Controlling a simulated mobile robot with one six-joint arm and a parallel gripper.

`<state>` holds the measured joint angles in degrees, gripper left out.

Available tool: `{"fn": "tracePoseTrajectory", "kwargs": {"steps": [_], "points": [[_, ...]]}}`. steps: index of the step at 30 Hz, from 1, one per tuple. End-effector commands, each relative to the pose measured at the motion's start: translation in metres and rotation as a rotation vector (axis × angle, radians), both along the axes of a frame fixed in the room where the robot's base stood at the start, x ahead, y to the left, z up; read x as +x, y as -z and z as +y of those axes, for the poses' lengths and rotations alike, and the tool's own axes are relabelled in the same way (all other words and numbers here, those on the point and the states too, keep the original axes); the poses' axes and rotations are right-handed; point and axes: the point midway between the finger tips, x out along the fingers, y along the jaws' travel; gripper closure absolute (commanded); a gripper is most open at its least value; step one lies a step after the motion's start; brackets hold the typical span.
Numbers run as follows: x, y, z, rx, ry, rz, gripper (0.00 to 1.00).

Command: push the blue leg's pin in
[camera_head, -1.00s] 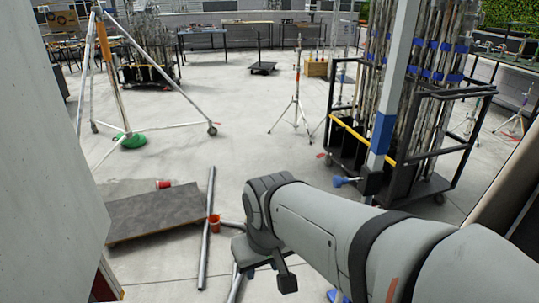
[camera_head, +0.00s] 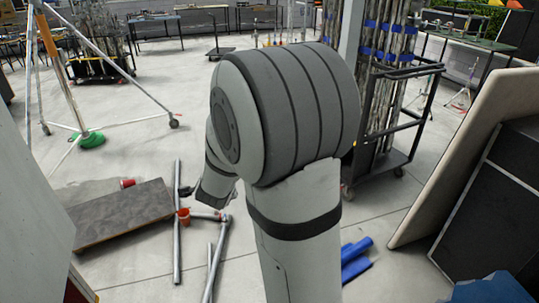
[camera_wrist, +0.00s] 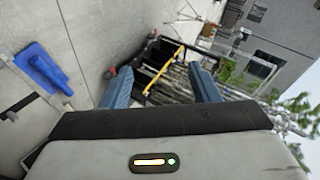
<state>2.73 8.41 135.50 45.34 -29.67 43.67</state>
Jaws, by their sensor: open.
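My gripper (camera_wrist: 160,82) is open in the wrist view, with two blue-grey fingers spread and nothing between them. A flat blue piece (camera_wrist: 40,67) lies left of the fingers, apart from them, near a pale bar; I cannot tell if it belongs to the blue leg. In the head view a grey upright pole (camera_head: 350,28) rises behind my arm. My arm hides its lower part, so its blue band and the blue pin are not seen there. Blue pieces (camera_head: 355,260) lie on the floor right of my arm.
A black cart of poles (camera_head: 385,165) stands behind my arm; its yellow bar (camera_wrist: 163,70) shows beyond the fingers. A leaning panel (camera_head: 465,145) bounds the right.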

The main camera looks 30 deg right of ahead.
Motion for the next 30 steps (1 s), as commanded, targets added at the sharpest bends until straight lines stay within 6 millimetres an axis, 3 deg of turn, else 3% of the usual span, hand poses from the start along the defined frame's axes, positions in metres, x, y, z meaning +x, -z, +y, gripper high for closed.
{"fn": "tracePoseTrajectory", "kwargs": {"steps": [5, 10, 18, 23, 30], "points": [[-0.004, 0.015, -0.064, 0.005, 0.409, -0.187, 0.44], [-0.034, 0.022, -0.109, -0.077, 0.735, -0.370, 0.44], [-0.074, 0.022, -0.133, -0.230, 0.978, -0.546, 0.44], [-0.079, 0.019, -0.142, -0.255, 1.006, -0.571, 0.44], [-0.073, 0.018, -0.179, -0.256, 1.006, -0.570, 0.44]]}}
